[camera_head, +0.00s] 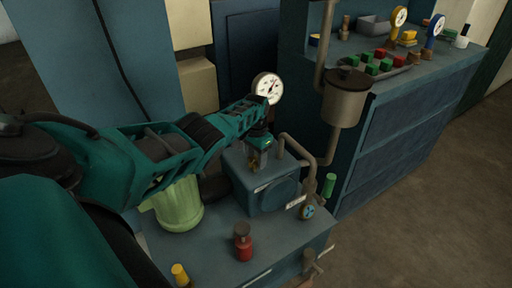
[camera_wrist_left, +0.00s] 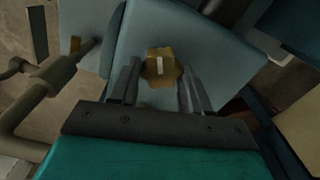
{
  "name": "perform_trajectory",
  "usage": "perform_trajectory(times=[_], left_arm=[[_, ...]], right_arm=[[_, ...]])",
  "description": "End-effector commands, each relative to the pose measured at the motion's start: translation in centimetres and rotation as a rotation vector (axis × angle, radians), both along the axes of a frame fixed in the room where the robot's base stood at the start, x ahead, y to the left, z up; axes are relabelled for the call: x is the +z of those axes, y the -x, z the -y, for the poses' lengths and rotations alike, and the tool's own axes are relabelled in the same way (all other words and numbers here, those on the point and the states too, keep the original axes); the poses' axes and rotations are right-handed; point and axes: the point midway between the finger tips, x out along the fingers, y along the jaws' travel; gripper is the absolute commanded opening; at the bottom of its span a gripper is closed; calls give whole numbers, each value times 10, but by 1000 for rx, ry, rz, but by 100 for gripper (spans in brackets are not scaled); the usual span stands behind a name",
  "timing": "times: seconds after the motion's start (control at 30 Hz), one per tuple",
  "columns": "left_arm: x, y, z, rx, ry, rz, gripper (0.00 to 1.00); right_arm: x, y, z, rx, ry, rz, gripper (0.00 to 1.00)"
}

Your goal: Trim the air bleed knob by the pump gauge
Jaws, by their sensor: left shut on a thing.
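The air bleed knob (camera_wrist_left: 160,68) is a brass-coloured lobed knob with a white mark on its face, on top of a blue-grey block. My left gripper (camera_wrist_left: 158,88) has a finger on each side of it and is shut on it. In the head view my left gripper (camera_head: 258,152) points down onto the blue pump block (camera_head: 262,192), and the knob is mostly hidden between the fingers. The round white pump gauge (camera_head: 267,88) with a red needle stands just behind my left wrist. My right gripper is not in view.
A grey pipe (camera_head: 318,155) and a lidded pot (camera_head: 346,97) stand right of the block. A blue-tagged valve (camera_head: 308,212), a red knob (camera_head: 243,245) and a pale green jar (camera_head: 180,205) are near the front. A bench (camera_head: 420,85) with coloured blocks is at the back right.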

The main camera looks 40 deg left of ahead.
Motion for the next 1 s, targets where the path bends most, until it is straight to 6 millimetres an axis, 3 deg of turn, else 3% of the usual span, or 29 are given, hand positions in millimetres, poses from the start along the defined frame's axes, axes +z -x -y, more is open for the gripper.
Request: perform_trajectory(times=[0.67,0.7,0.93,1.0], left_arm=[[0,0,0,59,1,-1,17],[0,0,0,59,1,-1,50],[0,0,0,59,0,0,72],[0,0,0,59,0,0,73]], right_arm=[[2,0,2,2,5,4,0],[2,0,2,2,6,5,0],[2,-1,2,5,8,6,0],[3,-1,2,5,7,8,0]])
